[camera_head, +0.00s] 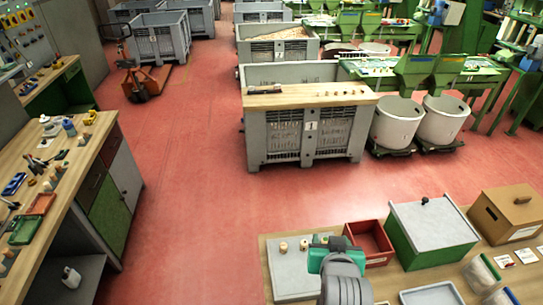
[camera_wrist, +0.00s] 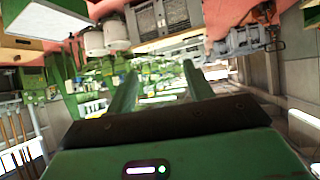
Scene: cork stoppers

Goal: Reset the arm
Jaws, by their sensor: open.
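My gripper shows in the wrist view (camera_wrist: 159,72) with its two green fingers apart and nothing between them. In the head view only part of my grey and green arm shows at the bottom, over the front workbench (camera_head: 385,284); the fingertips cannot be made out there. Two small cork stoppers (camera_head: 283,247) (camera_head: 304,244) stand on a grey board (camera_head: 287,271) at the left of this bench, beside my arm. The wrist view looks out across the hall, which appears upside down.
A red open box (camera_head: 369,237), a green box with a grey lid (camera_head: 432,230) and a brown wooden box (camera_head: 508,213) stand right of my arm. A cluttered bench (camera_head: 84,152) stands left; red floor (camera_head: 195,215) between is clear.

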